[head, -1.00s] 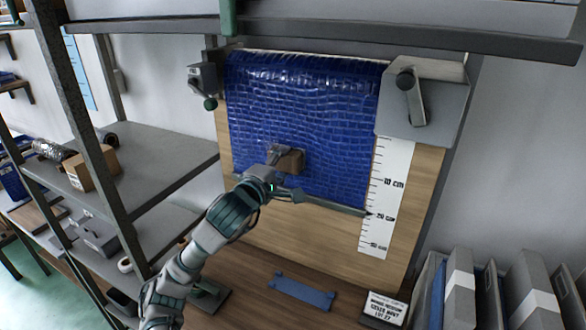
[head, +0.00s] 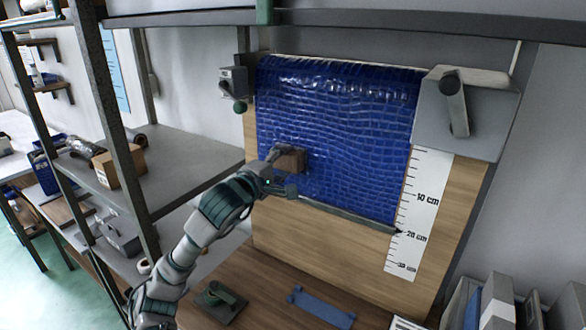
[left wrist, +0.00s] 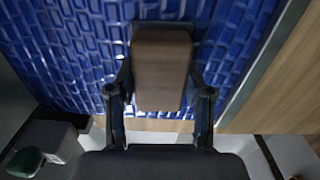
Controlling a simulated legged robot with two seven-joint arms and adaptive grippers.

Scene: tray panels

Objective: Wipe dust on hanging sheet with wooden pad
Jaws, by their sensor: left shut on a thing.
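The blue hanging sheet (head: 335,130) has a brick-like embossed pattern and hangs in front of a wooden board, with a bar along its lower edge. My left gripper (head: 277,165) is shut on the wooden pad (head: 291,159), at the lower left part of the sheet. In the left wrist view the brown pad (left wrist: 162,70) sits between the two fingers (left wrist: 160,100), against or very close to the sheet (left wrist: 70,50); I cannot tell if it touches. Dust is not clearly visible. My right gripper is not in view.
A white ruler strip (head: 418,205) and a grey crank housing (head: 466,112) stand right of the sheet. A grey shelf (head: 180,165) with a cardboard box is at the left. A blue bracket (head: 320,307) lies on the wooden bench below. Binders stand at the lower right.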

